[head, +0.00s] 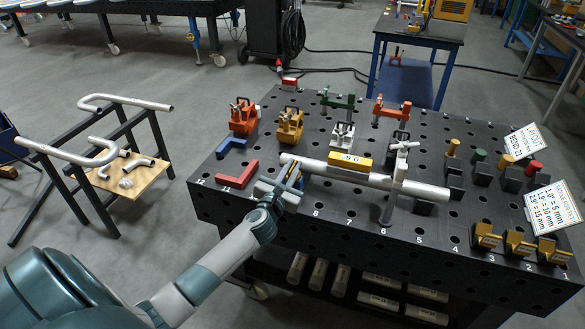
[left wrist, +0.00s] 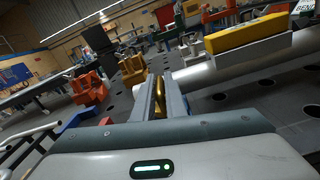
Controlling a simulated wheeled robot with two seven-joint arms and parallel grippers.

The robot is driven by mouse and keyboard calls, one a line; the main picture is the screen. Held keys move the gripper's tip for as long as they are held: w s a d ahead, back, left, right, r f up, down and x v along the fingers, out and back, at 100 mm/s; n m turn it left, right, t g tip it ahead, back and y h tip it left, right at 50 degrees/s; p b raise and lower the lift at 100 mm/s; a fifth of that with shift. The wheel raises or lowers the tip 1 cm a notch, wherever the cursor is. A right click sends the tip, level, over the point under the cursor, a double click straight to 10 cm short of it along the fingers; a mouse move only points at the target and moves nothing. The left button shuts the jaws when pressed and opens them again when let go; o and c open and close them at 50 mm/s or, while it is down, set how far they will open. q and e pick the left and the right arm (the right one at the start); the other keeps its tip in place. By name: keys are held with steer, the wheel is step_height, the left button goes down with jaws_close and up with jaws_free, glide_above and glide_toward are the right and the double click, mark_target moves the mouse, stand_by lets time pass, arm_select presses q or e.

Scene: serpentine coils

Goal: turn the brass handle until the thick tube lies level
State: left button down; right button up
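The thick grey tube (head: 325,169) runs across the black perforated table. It also shows in the left wrist view (left wrist: 215,72). A yellow level (head: 350,161) sits on top of it; its small readout is hard to read. In the head view the tube slants down to the right, but I cannot tell its true tilt. My left gripper (head: 293,176) is at the tube's left end. In the left wrist view its two fingers close around the upright brass handle (left wrist: 159,90), one on each side. Most of the handle is hidden by the fingers. My right gripper is not in view.
A grey stand (head: 388,207) carries the tube's right part. Red (head: 237,174) and blue (head: 231,147) angle blocks lie left of the tube. A rack (head: 92,165) holds bent tubes at left.

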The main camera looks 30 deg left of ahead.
arm_select(q)
steer(key=shift+n+y, duration=0.5)
steer(key=shift+y, duration=0.1)
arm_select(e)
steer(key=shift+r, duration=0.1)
arm_select(q)
steer(key=shift+n+g+y, duration=0.4)
steer(key=shift+n+y, duration=0.1)
steer(key=shift+y, duration=0.2)
steer(key=shift+d+f+n+g+y, duration=0.15)
steer(key=shift+n+g+y, duration=0.45)
steer(key=shift+y, duration=0.4)
steer(key=n+g+y+b, duration=0.1)
steer(key=n+y+b, duration=0.1)
steer(key=shift+f+g+y, duration=0.15)
steer(key=shift+g+y, duration=0.15)
steer(key=shift+w+n+g+y+b, duration=0.1)
steer(key=shift+n+g+y+b, duration=0.55)
steer(key=shift+b, duration=0.25)
steer(key=shift+n+g+y+b, duration=0.75)
steer(key=shift+g+b, duration=0.1)
steer(key=shift+b, duration=0.15)
steer(key=shift+r, duration=0.2)
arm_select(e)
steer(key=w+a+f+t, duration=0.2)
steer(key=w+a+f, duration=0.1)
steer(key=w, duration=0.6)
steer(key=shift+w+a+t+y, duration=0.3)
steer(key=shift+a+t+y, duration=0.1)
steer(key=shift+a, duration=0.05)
